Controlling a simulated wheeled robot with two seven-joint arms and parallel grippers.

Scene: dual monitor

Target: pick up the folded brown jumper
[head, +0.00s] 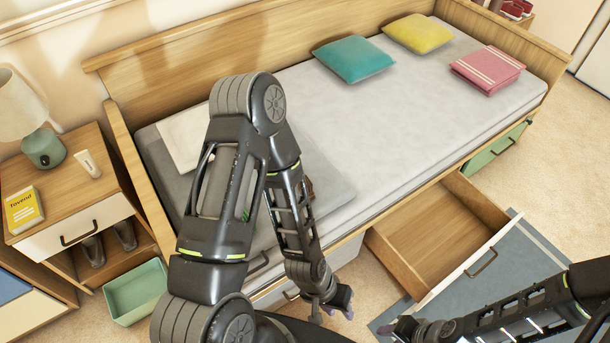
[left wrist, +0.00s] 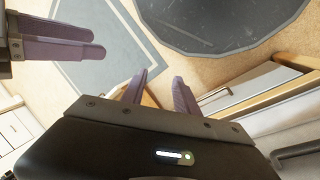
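I cannot make out the folded brown jumper clearly. A small dark brown patch (head: 309,187) shows beside my left forearm over the bed, and my arm hides most of what lies there. My left gripper (head: 338,303) is low in front of the bed, left of the open drawer. In the left wrist view its two purple fingers (left wrist: 158,88) stand apart with nothing between them. My right gripper (head: 385,329) is at the bottom right, over the floor mat. It also shows at the upper left of the left wrist view (left wrist: 95,38), but its opening is unclear.
An empty drawer (head: 430,228) stands pulled out from the bed. Teal (head: 353,60) and yellow (head: 417,33) cushions and a folded pink striped cloth (head: 487,69) lie on the mattress (head: 385,120). A nightstand (head: 85,205) and green bin (head: 133,291) are at the left.

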